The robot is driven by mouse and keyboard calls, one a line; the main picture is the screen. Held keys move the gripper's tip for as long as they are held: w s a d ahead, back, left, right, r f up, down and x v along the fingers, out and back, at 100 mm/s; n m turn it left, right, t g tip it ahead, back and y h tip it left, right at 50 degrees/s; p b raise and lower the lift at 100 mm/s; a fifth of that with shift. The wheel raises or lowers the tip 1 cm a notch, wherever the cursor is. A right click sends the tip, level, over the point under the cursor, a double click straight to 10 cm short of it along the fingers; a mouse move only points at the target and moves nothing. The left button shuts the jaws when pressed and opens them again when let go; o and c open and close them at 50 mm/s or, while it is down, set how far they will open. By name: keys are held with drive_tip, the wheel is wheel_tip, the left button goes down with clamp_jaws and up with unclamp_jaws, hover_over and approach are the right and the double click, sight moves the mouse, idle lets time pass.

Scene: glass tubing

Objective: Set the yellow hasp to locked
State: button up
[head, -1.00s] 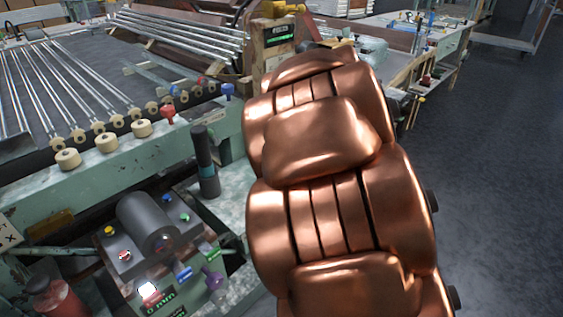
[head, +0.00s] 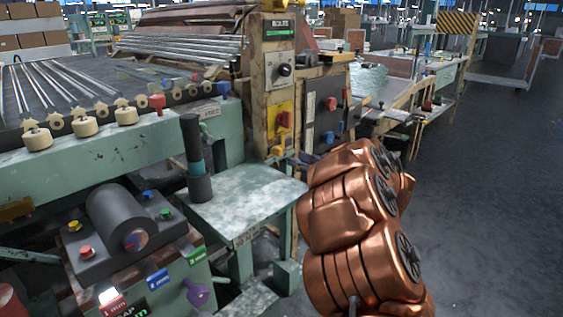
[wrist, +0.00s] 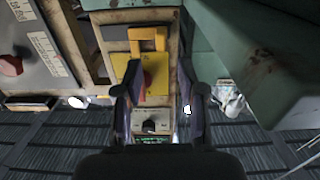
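I cannot tell the hasp's exact setting.
A black knob (head: 285,70) sits above the plate, under a "BOLTS" sign. A green shelf (head: 245,200) with a dark cylinder (head: 196,160) stands left of the post. A green beam (wrist: 265,50) is close on the right in the wrist view. The floor at right is clear.

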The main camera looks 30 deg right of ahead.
sight(281, 152)
drive_tip(key=shift+b+x, duration=1.25)
drive_tip(key=shift+x, duration=2.6)
drive_tip(key=shift+a, duration=0.1)
drive_tip(key=shift+f, duration=0.1)
clamp_jaws()
